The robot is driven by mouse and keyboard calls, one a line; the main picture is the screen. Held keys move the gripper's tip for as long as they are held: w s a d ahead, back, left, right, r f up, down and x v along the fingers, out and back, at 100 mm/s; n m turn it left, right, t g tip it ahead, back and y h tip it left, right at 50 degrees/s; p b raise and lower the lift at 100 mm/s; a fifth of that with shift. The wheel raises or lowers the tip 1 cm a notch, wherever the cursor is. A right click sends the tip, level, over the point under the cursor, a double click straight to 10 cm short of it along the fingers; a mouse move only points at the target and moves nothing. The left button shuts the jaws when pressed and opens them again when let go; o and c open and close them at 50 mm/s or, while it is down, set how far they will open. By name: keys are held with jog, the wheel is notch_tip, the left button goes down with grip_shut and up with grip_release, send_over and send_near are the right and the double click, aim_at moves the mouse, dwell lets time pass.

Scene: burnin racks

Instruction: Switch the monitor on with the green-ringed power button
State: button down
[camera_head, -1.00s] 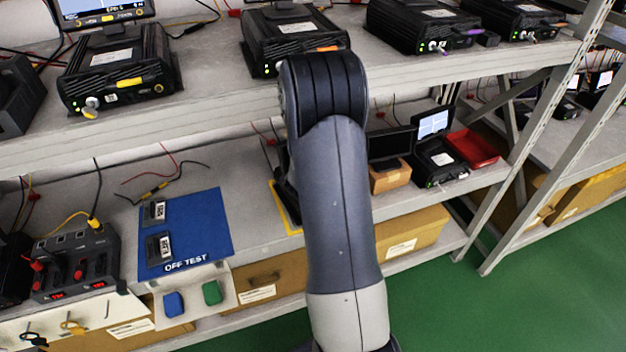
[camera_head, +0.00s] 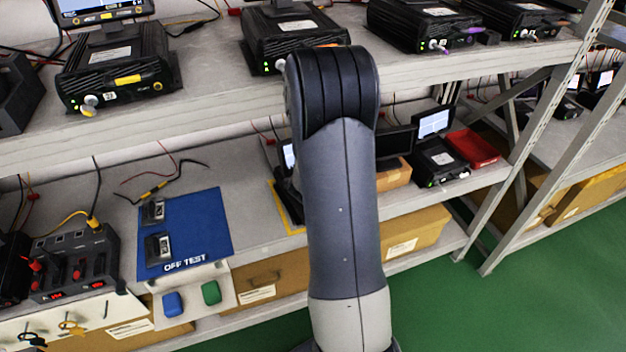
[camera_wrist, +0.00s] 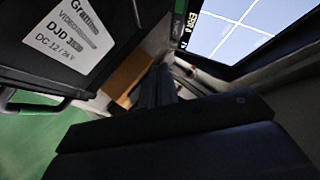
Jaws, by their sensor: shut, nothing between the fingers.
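The monitor's lit screen (camera_wrist: 235,25), with pale blue panes in a dark frame, fills the top right of the wrist view. In the head view a narrow lit strip of a screen (camera_head: 289,156) shows just left of my arm, on the lower shelf. My gripper (camera_wrist: 156,84) is dark and shut, with nothing between its fingers, below and left of the screen in the wrist view. I cannot tell whether it touches anything. In the head view my arm hides it. I cannot make out the green-ringed power button in either view.
A black recorder box (camera_wrist: 50,50) with a white label is close at the upper left of the wrist view. A blue OFF TEST mat (camera_head: 205,225) lies left of my arm. A small dark monitor on a cardboard box (camera_head: 392,176) and a red tray (camera_head: 473,148) are on the right.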

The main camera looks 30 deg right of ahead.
jog(key=shift+s+a+r+b, duration=0.1)
jog(key=shift+s+r, duration=0.15)
jog(key=shift+s, duration=0.55)
jog(key=shift+s+a+r+b, duration=0.1)
jog(key=shift+s+r, duration=0.2)
jog(key=shift+s, duration=0.45)
jog(key=shift+s+a+r+b, duration=0.1)
jog(key=shift+s+r, duration=0.15)
jog(key=shift+s, duration=0.55)
jog(key=shift+d, duration=0.15)
